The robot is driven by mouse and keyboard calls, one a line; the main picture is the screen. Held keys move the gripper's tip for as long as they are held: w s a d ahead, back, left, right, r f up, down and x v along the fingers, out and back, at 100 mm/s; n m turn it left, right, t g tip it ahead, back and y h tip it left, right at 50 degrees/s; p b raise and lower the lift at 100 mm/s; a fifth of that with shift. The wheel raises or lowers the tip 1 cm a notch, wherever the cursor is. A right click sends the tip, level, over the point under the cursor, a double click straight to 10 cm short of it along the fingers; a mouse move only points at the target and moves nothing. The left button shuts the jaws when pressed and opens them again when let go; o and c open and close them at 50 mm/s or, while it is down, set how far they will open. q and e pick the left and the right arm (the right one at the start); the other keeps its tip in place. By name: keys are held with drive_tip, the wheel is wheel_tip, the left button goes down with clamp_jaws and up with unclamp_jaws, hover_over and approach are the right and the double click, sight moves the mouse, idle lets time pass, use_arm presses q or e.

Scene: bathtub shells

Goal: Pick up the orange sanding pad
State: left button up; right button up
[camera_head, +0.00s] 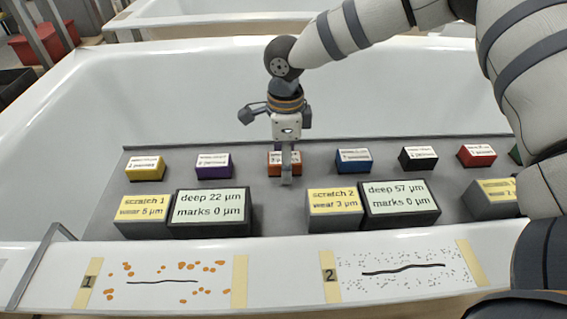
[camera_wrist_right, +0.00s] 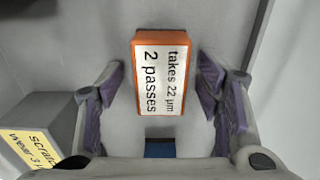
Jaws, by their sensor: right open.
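The orange sanding pad (camera_head: 275,169) is a small block with a white label, in the row of pads on the grey tray (camera_head: 160,205). In the right wrist view the pad (camera_wrist_right: 136,75) shows its label "takes 22 µm, 2 passes". My right gripper (camera_head: 287,178) is over the pad, pointing down, and hides part of it in the head view. In the right wrist view its purple-padded fingers (camera_wrist_right: 158,88) are open, one on each side of the pad with a gap on both sides. My left gripper is not in view.
A purple pad (camera_head: 214,172) and a blue pad (camera_head: 353,166) flank the orange one; yellow (camera_head: 145,174), black (camera_head: 418,164) and red (camera_head: 476,160) pads stand farther out. Grey sign blocks (camera_head: 210,225) stand in front. The white tub (camera_head: 60,140) surrounds the tray.

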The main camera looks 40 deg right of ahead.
drive_tip(key=c, duration=1.2)
drive_tip(key=shift+c, duration=0.2)
drive_tip(key=shift+r, duration=0.15)
drive_tip(key=shift+w+r, duration=0.1)
drive_tip(key=shift+r, duration=0.25)
drive_tip(key=r, duration=0.2)
drive_tip(key=s+r+p, duration=0.1)
drive_tip(key=r, duration=0.1)
drive_tip(key=shift+a, duration=0.15)
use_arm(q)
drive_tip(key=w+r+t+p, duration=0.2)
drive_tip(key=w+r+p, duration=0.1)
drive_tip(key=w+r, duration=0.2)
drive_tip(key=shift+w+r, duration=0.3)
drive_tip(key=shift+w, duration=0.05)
use_arm(e)
drive_tip(key=s+a+r, duration=0.3)
drive_tip(key=s+r, duration=0.5)
drive_tip(key=s, duration=0.4)
drive_tip(key=shift+s+a, duration=0.25)
drive_tip(key=shift+a, duration=0.1)
